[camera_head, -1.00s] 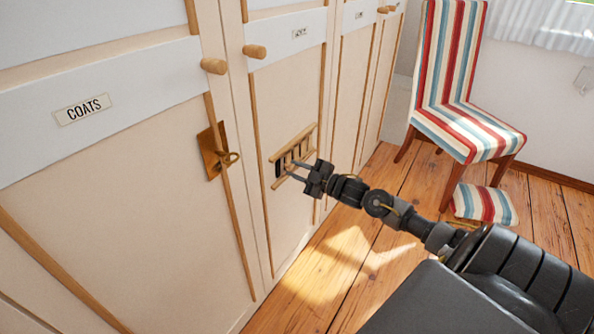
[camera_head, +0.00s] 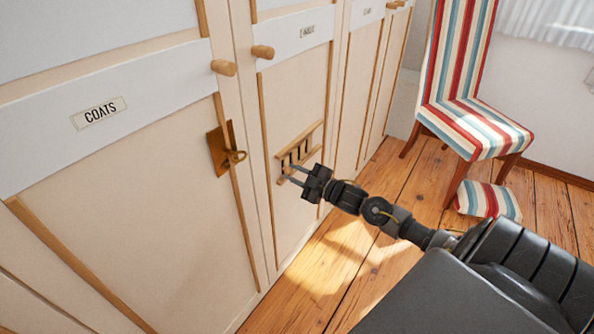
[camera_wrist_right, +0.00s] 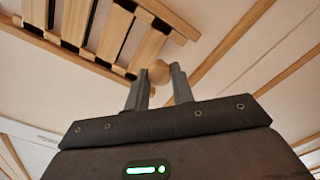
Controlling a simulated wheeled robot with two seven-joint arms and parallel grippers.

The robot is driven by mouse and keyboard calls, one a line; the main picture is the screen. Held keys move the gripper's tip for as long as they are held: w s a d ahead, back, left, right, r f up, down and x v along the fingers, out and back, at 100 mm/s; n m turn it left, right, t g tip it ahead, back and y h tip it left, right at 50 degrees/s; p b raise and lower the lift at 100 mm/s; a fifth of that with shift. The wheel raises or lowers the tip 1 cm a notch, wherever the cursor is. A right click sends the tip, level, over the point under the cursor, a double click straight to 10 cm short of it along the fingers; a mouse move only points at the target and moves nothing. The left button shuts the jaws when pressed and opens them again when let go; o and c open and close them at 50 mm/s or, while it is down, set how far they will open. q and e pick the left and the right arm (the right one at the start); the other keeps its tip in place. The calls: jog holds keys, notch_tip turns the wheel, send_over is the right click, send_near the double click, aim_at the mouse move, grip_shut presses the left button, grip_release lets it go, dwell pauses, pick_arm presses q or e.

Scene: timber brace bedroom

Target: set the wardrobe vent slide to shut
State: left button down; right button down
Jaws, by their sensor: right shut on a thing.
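The wardrobe vent (camera_head: 309,132) is a small wooden slatted grille between two rails on the door right of the COATS door. My right gripper (camera_head: 289,174) is at its lower left part. In the right wrist view, its two fingers are closed around a small round wooden knob (camera_wrist_right: 159,71) at the edge of the slats. Pale slats (camera_wrist_right: 108,32) alternate with narrow dark gaps, so the vent shows partly open. My left gripper is in neither view.
A brass lock plate with a key (camera_head: 222,150) sticks out left of the vent. Round door knobs (camera_head: 263,52) stand out above. A striped chair (camera_head: 480,128) and a striped cushioned stool (camera_head: 488,200) stand right. The plank floor between is clear.

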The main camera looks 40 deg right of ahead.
jog(key=c, duration=1.2)
grip_release()
jog(key=shift+s+d, duration=0.15)
jog(key=shift+s, duration=0.2)
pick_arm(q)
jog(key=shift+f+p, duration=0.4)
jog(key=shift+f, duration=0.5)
pick_arm(e)
jog(key=v, duration=1)
